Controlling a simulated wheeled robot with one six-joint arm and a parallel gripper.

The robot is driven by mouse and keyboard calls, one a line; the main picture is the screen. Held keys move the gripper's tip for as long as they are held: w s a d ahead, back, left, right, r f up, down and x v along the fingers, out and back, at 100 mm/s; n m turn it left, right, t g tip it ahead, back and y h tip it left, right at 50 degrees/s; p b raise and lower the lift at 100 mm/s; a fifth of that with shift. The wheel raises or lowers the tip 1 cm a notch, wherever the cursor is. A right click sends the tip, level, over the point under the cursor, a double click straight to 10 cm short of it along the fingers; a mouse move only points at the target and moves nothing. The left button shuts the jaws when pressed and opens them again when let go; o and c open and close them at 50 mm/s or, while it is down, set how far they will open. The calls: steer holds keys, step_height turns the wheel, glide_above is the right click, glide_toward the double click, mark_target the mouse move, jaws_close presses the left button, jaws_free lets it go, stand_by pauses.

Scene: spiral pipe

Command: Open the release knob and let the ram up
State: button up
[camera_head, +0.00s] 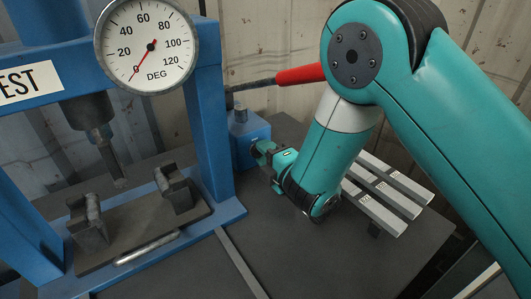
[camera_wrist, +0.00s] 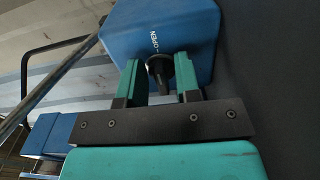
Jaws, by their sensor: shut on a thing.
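The blue pump block (camera_head: 249,138) stands right of the press frame, and my gripper (camera_head: 262,152) is at its near side. In the wrist view the block (camera_wrist: 190,25) carries the printed word OPEN and a black release knob (camera_wrist: 158,66). My gripper's green fingers (camera_wrist: 158,78) are on both sides of the knob, shut on it. The knob is hidden in the head view. The ram (camera_head: 90,112) hangs from the blue press frame (camera_head: 207,110), with a narrow dark tool below it, above the two grey supports (camera_head: 88,222).
A dial gauge (camera_head: 149,45) marked DEG has its red needle near 0. A red-handled lever (camera_head: 298,75) extends right from the pump. A metal rod (camera_head: 148,247) lies at the press base. Labelled grey bars (camera_head: 385,190) lie right of my wrist. The front table is clear.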

steer(key=shift+f, duration=0.15)
steer(key=o, duration=0.6)
steer(key=shift+c, duration=0.2)
